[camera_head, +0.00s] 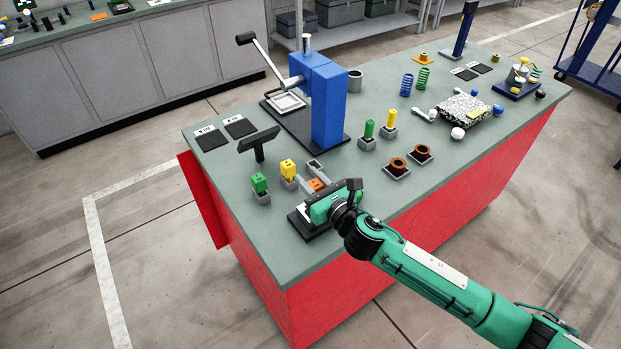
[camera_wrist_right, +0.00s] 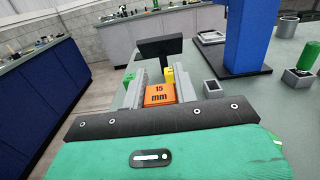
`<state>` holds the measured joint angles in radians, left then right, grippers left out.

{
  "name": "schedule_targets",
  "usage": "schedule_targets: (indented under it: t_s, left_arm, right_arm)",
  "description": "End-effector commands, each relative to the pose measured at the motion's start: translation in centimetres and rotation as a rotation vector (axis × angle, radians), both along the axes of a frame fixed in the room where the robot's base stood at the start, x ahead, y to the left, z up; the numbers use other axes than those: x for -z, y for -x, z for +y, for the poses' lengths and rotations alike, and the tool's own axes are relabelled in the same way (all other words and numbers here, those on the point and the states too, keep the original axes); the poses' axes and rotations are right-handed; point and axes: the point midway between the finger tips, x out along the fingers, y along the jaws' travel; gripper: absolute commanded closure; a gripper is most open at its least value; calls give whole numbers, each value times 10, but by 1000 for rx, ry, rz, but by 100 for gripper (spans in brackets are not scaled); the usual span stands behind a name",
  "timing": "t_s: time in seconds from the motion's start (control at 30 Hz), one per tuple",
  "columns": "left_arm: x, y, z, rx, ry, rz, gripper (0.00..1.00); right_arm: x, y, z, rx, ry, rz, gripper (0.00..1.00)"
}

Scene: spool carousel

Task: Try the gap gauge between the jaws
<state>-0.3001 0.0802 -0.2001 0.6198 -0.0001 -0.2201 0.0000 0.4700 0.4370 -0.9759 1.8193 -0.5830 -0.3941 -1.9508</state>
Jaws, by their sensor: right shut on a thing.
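The orange gap gauge (camera_head: 317,184), marked 15 mm, is held between the grey fingers of my right gripper (camera_head: 318,186). In the right wrist view the orange gauge (camera_wrist_right: 159,95) sits between both fingertips (camera_wrist_right: 160,92), with its label facing the camera. A black base plate (camera_head: 310,233) with a pale part at its edge lies under my right gripper at the near corner of the bench; the gripper hides most of it, and I cannot make out the jaws. A green gauge (camera_head: 259,183) and a yellow gauge (camera_head: 288,168) stand in grey holders. My left gripper is not in view.
An empty grey holder (camera_wrist_right: 212,88) is right of the fingers. A black T-shaped stand (camera_head: 259,143) and a blue lever press (camera_head: 326,105) stand behind. Two brown rings (camera_head: 398,164) (camera_head: 420,152) sit in trays to the right. The bench's left front edge is clear.

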Motion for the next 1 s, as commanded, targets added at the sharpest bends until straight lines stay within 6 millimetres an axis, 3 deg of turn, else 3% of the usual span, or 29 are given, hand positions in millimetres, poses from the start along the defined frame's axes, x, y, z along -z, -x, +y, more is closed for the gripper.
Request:
schedule_targets:
  t_s: [1.0]
  left_arm:
    - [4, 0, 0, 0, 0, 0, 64]
  right_arm:
    - [7, 0, 0, 0, 1, 1, 89]
